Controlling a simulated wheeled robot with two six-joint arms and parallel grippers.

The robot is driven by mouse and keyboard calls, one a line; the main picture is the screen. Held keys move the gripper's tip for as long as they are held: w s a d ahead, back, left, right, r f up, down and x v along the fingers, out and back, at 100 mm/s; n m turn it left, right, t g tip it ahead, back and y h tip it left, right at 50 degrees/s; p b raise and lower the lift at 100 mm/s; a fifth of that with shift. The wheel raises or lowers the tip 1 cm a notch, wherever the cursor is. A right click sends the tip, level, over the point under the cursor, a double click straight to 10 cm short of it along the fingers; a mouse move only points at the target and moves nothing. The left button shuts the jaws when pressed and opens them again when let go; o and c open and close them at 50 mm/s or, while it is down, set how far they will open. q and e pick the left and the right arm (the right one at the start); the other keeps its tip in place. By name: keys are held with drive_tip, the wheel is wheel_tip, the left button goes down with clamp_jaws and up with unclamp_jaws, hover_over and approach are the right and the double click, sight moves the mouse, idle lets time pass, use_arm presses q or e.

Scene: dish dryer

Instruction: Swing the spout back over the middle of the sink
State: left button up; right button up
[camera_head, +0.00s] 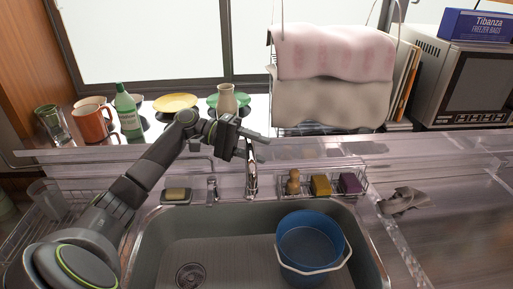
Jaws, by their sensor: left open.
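The chrome faucet spout (252,178) stands at the back rim of the sink, near the middle. Its upper part is partly hidden by my gripper, so I cannot tell exactly which way it points. The grey sink (225,250) lies below it, with a round drain at the lower left. My left gripper (258,146) is open at the top of the spout, its fingers pointing right. I cannot tell whether it touches the spout. A small chrome fitting (212,190) stands left of the spout. My right gripper is not in view.
A blue bucket (311,240) with a white handle stands in the sink's right half. A soap dish (176,196) and a wire caddy with sponges (320,185) sit on the back rim. A green bottle (127,112), mugs and plates stand on the ledge behind my arm.

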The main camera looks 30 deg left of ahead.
use_arm(q)
drive_tip(key=b+v, duration=0.3)
drive_tip(key=v, duration=0.9)
drive_tip(key=shift+b, duration=0.35)
